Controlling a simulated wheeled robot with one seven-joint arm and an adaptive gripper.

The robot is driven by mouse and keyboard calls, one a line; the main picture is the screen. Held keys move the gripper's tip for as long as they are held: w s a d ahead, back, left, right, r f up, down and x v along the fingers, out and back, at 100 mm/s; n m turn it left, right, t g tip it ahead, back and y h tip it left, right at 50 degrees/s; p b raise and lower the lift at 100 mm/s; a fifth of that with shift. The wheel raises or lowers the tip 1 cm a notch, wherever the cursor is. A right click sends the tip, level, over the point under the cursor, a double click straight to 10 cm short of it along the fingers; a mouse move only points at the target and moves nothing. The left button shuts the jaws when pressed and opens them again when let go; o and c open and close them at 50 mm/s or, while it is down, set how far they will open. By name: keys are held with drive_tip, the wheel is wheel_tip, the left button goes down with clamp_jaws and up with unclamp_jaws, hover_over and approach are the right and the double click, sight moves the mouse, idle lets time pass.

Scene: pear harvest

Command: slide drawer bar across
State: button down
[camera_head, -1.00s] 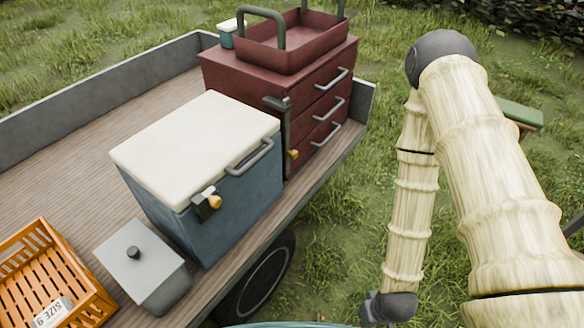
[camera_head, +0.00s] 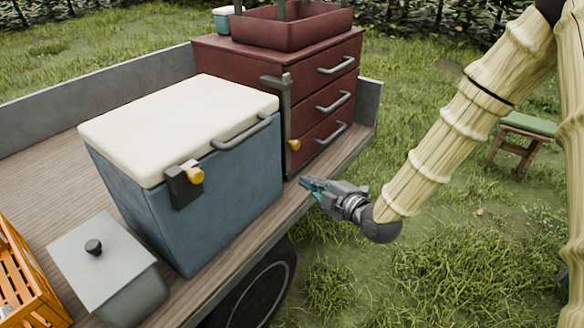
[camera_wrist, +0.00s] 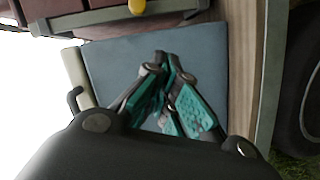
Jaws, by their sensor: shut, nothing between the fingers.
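The red drawer cabinet (camera_head: 240,70) stands on the trailer bed, with three drawers and grey handles on its front. The drawer bar (camera_head: 287,110) is a dark upright bar at the left edge of the drawer fronts, with a yellow knob (camera_head: 294,145) low on it. The knob also shows at the top of the wrist view (camera_wrist: 137,6). My gripper (camera_head: 304,182) is shut and empty, by the trailer's edge, below and slightly right of the knob and apart from it. In the wrist view my teal fingers (camera_wrist: 163,58) meet in front of the blue cooler side.
A blue cooler (camera_head: 225,190) with a cream lid and yellow latch stands left of the cabinet. A grey lidded box (camera_head: 125,290) and an orange crate (camera_head: 30,275) are nearer. A green-topped stool (camera_head: 530,124) stands on the grass at right.

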sight(296, 144)
drive_tip(key=shift+w+a+r+n+t+y+b, duration=0.2)
drive_tip(key=shift+r+n, duration=0.15)
drive_tip(key=shift+r, duration=0.2)
drive_tip(key=shift+w+a+r+n+t+y+b, duration=0.1)
drive_tip(key=shift+w+a+r+n+t+y, duration=0.1)
drive_tip(key=shift+r+n, duration=0.25)
drive_tip(key=shift+w+a+r+n+t+y+b, duration=0.1)
drive_tip(key=shift+w+a+r+n+y+b, duration=0.15)
drive_tip(key=shift+r, duration=0.35)
drive_tip(key=x, duration=0.9)
drive_tip(key=shift+w+a+f, duration=0.15)
drive_tip(key=shift+w+f, duration=0.05)
drive_tip(key=shift+w, duration=0.05)
drive_tip(key=shift+w+d+f, duration=0.2)
drive_tip(key=shift+w+d, duration=0.2)
drive_tip(key=shift+w, duration=0.2)
drive_tip(key=shift+w+d+f, duration=0.15)
drive_tip(key=shift+w+d, duration=0.3)
drive_tip(key=shift+w, duration=0.15)
drive_tip(key=shift+w+d+f, duration=0.15)
drive_tip(key=shift+w+d, duration=0.05)
drive_tip(key=shift+w, duration=0.25)
drive_tip(key=shift+w, duration=0.1)
drive_tip(key=shift+w+d, duration=1.1)
drive_tip(key=shift+w, duration=0.25)
